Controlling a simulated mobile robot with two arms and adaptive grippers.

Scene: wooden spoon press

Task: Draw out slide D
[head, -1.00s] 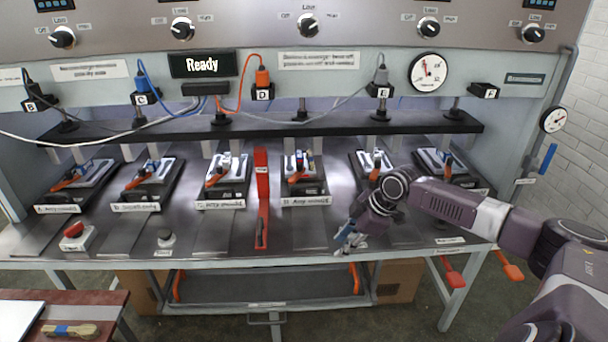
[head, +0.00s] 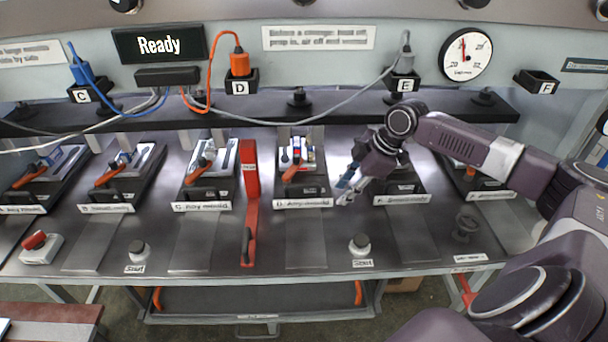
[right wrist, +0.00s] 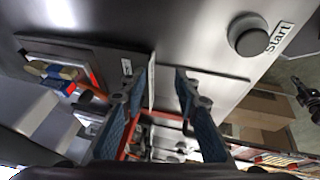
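Slide D (head: 303,203) is a dark tray with a white label on its front edge, an orange-red handle and small coloured pieces on it. It sits pushed in under the press. My right gripper (head: 346,192) is just to the right of its front edge, above the table. In the right wrist view its two blue-padded fingers (right wrist: 160,95) are spread, with nothing held between them. A tray with an orange handle, probably slide D (right wrist: 95,52), shows at the left there. Whether a finger touches it, I cannot tell. My left gripper is out of view.
Similar slides stand on both sides, including slide C (head: 202,206) and slide E (head: 402,199). A red lever (head: 249,215) lies left of slide D. A Start button (head: 361,245) is in front. The display (head: 158,45) reads Ready.

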